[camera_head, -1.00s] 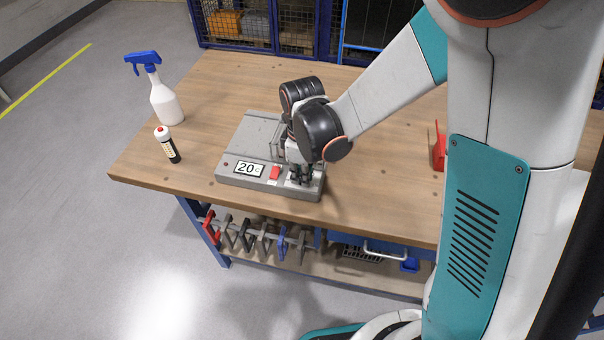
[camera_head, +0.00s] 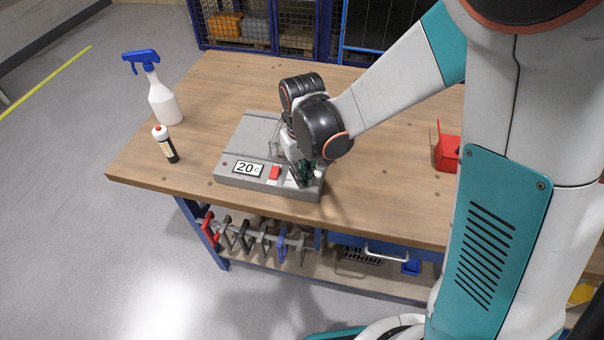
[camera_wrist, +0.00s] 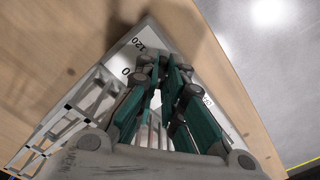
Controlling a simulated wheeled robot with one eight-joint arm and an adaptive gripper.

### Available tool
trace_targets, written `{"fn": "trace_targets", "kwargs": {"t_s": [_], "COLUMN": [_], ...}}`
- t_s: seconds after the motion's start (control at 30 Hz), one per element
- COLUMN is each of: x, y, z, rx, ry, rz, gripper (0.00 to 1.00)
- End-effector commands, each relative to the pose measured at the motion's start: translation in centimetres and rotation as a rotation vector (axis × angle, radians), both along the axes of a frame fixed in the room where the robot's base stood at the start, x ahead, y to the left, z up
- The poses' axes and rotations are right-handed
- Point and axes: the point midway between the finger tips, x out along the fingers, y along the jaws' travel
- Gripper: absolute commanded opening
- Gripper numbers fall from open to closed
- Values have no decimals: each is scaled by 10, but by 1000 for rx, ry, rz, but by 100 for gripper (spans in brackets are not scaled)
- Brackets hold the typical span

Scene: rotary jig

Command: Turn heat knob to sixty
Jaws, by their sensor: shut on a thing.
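The grey heating unit (camera_head: 240,150) stands near the front edge of the workbench, with a display (camera_head: 248,169) that reads 20 C. My gripper (camera_head: 302,173) points down at the unit's front right corner, right of a red button (camera_head: 274,172). In the wrist view my gripper (camera_wrist: 165,72) has its teal fingers brought together over the dial face, shut on the heat knob. The fingers hide the knob, so its pointer cannot be read.
A spray bottle (camera_head: 163,98) and a small black-and-white bottle (camera_head: 166,144) stand at the bench's left. Clamps (camera_head: 243,235) hang below the front edge. The wooden top (camera_head: 218,80) behind the unit is clear.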

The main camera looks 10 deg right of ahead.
Motion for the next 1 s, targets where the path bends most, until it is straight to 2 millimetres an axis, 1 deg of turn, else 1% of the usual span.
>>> {"fn": "trace_targets", "kwargs": {"t_s": [0.1, 0.3, 0.83, 0.87, 0.9, 0.93, 1.0], "x": [0, 0, 0, 0, 0, 0, 0], "y": [0, 0, 0, 0, 0, 0, 0], "z": [0, 0, 0, 0, 0, 0, 0], "rx": [0, 0, 0, 0, 0, 0, 0], "ry": [0, -1, -1, -1, -1, -1, 0], "rz": [-55, -112, -131, -131, -131, -131, -131], "gripper": [0, 0, 0, 16, 25, 29, 29]}}
